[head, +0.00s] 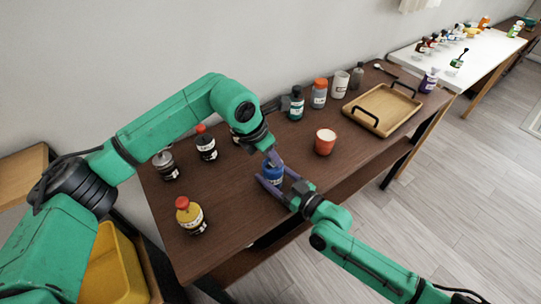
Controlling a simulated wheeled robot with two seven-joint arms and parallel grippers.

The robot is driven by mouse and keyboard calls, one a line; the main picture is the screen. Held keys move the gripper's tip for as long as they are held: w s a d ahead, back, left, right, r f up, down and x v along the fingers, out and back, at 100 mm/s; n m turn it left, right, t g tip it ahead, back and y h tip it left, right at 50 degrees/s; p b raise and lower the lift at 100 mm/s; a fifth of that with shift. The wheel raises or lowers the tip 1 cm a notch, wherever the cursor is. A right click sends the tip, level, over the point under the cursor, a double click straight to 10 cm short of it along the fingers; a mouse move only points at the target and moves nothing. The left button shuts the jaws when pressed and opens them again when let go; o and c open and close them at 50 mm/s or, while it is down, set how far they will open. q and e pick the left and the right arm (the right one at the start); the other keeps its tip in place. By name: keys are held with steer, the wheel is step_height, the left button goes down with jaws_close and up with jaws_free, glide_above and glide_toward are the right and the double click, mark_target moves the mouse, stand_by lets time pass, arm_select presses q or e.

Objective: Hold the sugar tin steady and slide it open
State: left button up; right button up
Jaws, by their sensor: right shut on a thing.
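A small blue container (273,174) with a pale label stands on the dark brown table; it may be the sugar tin, but the label is too small to read. My right gripper (268,168) reaches in from the lower right. Its purple fingers are on both sides of the blue container and shut on it. My left arm arches in from the left and its wrist comes down just behind the container. The left gripper's fingers (270,151) are mostly hidden or merge with the right finger there, so I cannot tell their opening.
A red-capped yellow bottle (190,216), a grey-capped jar (165,165) and a dark red-capped bottle (206,144) stand left. Several bottles line the back. A wooden tray (383,110) lies at the right.

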arm_select(q)
steer(key=shift+o, duration=0.4)
steer(key=v, duration=1.2)
